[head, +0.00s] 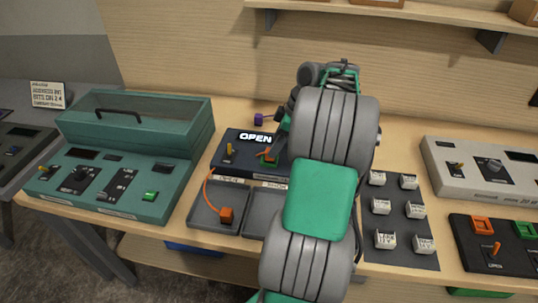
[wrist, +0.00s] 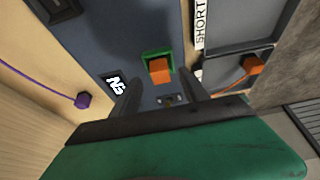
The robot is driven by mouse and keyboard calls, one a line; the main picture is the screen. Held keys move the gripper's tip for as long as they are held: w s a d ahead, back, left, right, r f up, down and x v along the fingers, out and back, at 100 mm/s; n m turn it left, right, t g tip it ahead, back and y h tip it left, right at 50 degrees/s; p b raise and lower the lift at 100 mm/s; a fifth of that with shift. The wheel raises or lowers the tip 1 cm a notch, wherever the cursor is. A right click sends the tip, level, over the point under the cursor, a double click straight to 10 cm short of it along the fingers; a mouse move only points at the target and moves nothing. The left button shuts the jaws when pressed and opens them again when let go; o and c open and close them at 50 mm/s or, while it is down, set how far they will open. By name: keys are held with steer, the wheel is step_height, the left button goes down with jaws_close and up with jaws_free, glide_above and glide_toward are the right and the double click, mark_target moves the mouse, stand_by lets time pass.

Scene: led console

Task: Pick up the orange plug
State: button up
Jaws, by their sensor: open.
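An orange plug (head: 226,214) with an orange cord lies in the left grey tray in front of the dark blue console (head: 232,140). In the wrist view this corded plug (wrist: 253,65) is at the right, apart from my fingers. A second orange block (wrist: 159,70) sits in a green square frame (wrist: 145,56) on the console; I cannot tell whether it is a plug or a switch. My gripper (wrist: 158,78) is open, its fingers either side of this block's near end, with no clear contact. In the head view my arm partly hides the gripper and console.
A purple plug (head: 258,119) on a cord lies behind the console. A teal console (head: 110,170) stands left. A dark panel with several white labelled blocks (head: 381,207) and a light grey console (head: 470,165) stand right. A shelf (head: 420,12) runs above.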

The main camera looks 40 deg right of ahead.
steer(key=x, duration=0.3)
steer(key=shift+f, duration=0.15)
jaws_close()
stand_by(0.3)
